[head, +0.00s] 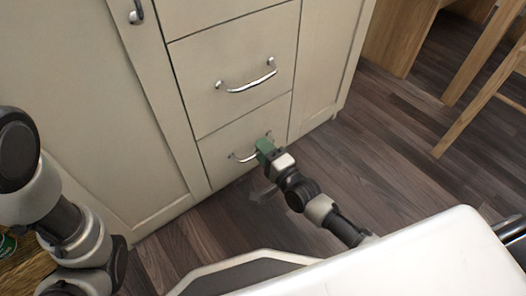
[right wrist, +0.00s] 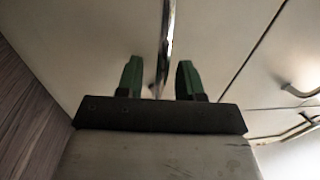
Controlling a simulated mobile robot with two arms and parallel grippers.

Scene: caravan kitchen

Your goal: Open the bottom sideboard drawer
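The bottom drawer (head: 220,148) of the cream sideboard looks closed, its front in line with the panels around it. Its curved metal handle (head: 238,157) shows at the left end in the head view; my right gripper covers part of the rest. My right gripper (head: 264,146) is at the handle, with its green fingers toward the drawer front. In the right wrist view the two fingers (right wrist: 160,80) are apart, and the handle bar (right wrist: 166,45) runs between them with gaps on both sides. My left arm shows at the left, but its gripper is not in view.
The drawer above (head: 235,75) is closed and has a similar handle (head: 246,83). A cabinet door (head: 80,110) is on the left. A white surface (head: 400,262) fills the lower right. Wooden furniture (head: 480,95) stands at the right; dark plank floor (head: 385,150) lies open between.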

